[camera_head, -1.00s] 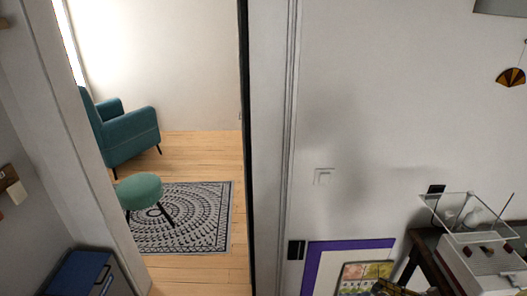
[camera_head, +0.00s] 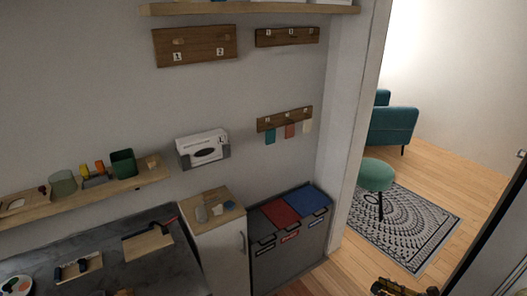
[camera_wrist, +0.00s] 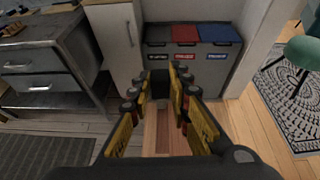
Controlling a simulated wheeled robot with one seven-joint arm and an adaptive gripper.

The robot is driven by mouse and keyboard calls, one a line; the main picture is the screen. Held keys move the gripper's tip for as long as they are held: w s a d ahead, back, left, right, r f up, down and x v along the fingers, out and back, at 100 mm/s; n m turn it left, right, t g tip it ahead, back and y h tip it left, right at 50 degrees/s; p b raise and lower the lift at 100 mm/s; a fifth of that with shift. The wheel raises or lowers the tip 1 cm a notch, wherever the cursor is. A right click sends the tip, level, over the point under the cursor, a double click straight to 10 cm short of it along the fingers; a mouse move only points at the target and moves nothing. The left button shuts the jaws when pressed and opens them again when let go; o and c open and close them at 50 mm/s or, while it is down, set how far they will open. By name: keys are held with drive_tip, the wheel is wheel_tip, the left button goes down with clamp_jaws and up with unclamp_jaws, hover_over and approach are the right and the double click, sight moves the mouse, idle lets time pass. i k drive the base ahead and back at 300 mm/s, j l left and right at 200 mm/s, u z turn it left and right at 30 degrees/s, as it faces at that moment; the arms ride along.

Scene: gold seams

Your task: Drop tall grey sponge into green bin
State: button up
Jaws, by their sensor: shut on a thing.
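My gripper (camera_wrist: 160,88) fills the lower middle of the wrist view, its yellow-and-black fingers close around a dark grey piece at the tips. I cannot make out its full shape or confirm it as the tall grey sponge. Part of my gripper also shows at the bottom right of the head view (camera_head: 398,288). A dark green open container (camera_head: 123,163) stands on the wall shelf at left. At floor level is a bin unit with a dark lid (camera_head: 256,223), a red lid (camera_head: 281,212) and a blue lid (camera_head: 308,199); no lid looks clearly green.
A white cabinet (camera_head: 222,252) with small grey, pale and blue items on its wooden top stands left of the bin unit. A dark workbench (camera_head: 130,270) is further left. A doorway at right leads to a patterned rug (camera_head: 405,228) and green stool (camera_head: 376,174). Wooden floor is clear between.

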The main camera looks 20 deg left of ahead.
sight(126, 173)
drive_tip(key=l+u, duration=0.1)
drive_tip(key=u, duration=1.85)
